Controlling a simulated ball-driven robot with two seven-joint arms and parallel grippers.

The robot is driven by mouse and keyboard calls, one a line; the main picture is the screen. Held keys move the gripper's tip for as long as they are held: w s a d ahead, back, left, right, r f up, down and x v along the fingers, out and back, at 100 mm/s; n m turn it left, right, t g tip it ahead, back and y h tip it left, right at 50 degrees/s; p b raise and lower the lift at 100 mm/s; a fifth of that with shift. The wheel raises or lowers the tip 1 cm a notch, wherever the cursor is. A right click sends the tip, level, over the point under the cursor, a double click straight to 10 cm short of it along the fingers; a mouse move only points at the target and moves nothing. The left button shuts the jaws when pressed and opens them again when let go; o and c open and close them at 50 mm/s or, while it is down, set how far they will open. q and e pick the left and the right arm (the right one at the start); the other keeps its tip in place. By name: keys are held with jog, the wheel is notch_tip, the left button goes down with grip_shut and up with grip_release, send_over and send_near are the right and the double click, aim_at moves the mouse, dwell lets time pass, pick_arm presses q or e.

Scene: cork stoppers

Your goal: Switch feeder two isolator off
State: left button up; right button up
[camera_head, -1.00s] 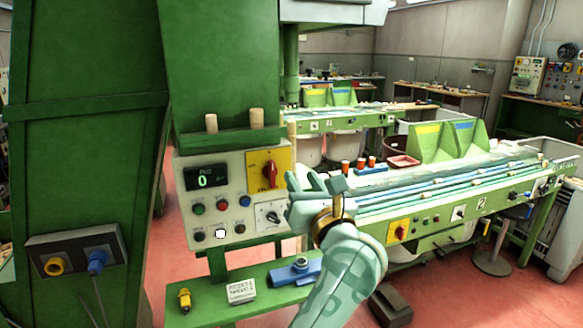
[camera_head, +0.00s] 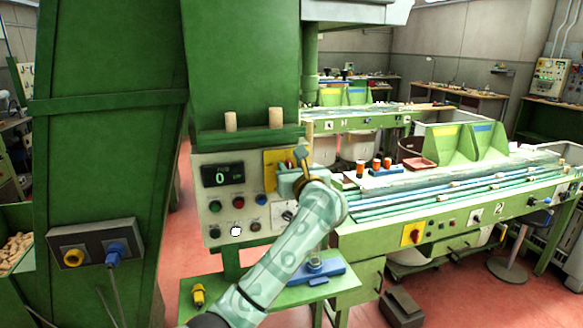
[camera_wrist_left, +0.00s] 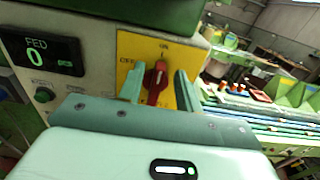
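A red rotary handle (camera_wrist_left: 157,84) sits on a yellow plate (camera_wrist_left: 130,46), marked ON at the top and OFF at the left. The handle stands nearly upright, its top towards ON. In the head view the yellow plate (camera_head: 270,158) is at the panel's upper right, and my left gripper hides most of the handle. My left gripper (camera_head: 288,178) is open in front of it. In the wrist view its two fingers (camera_wrist_left: 159,88) stand either side of the handle, with visible gaps. Whether this plate is feeder two's cannot be read. My right gripper is not in view.
The grey panel (camera_head: 209,228) has a display (camera_head: 222,174) reading 0, buttons and a black-and-white dial (camera_head: 288,214) close below the gripper. Another yellow switch plate (camera_head: 412,235) is on the green conveyor. A green shelf (camera_head: 235,300) is below the panel.

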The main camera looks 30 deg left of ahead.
pick_arm(q)
jog(key=shift+w+a, duration=0.25)
jog(key=shift+a, duration=0.15)
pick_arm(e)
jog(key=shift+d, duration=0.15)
pick_arm(q)
grip_shut()
